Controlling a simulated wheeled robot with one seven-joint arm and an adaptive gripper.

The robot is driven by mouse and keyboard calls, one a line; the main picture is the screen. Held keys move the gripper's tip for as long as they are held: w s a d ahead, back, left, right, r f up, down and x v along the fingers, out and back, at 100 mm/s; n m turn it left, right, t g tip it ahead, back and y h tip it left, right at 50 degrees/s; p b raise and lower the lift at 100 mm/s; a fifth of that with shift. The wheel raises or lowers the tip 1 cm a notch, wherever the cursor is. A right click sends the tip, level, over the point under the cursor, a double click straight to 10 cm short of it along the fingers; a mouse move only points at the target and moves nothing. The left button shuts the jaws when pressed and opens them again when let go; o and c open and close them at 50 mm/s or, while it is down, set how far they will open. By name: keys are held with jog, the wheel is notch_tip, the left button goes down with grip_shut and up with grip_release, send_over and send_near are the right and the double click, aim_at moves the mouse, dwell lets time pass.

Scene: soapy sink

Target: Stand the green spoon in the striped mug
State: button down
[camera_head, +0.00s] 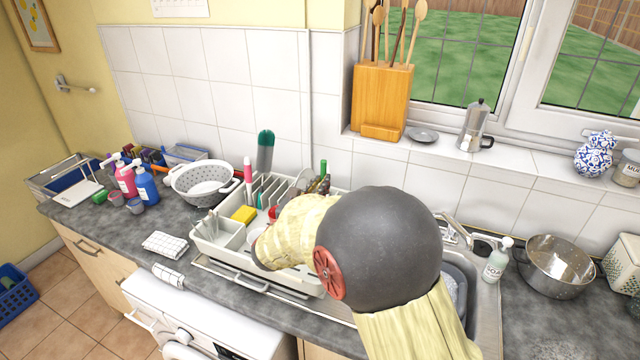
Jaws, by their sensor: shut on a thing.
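My arm reaches over the dish rack (284,284) from the right, and its bulky links cover much of the rack and the sink. My gripper is hidden behind the arm, so I cannot see its fingers or what is between them. I cannot make out the green spoon. I cannot pick out the striped mug either; a small white rounded thing (256,236) shows beside the arm's end in the rack, partly covered, and no stripes can be told on it.
The rack also holds a yellow sponge (244,214) and a green-topped brush (265,150). A white colander (204,182) stands left of it, and soap bottles (147,184) farther left. A steel bowl (553,265) sits right of the sink. The counter between the folded cloth and bottles is fairly clear.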

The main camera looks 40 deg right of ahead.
jog(key=shift+f, duration=0.25)
jog(key=c, duration=1.7)
grip_release()
jog(key=shift+c, duration=0.2)
jog(key=shift+a, duration=0.1)
jog(key=v, duration=1.1)
jog(key=shift+s+a, duration=0.25)
jog(key=shift+a, duration=0.1)
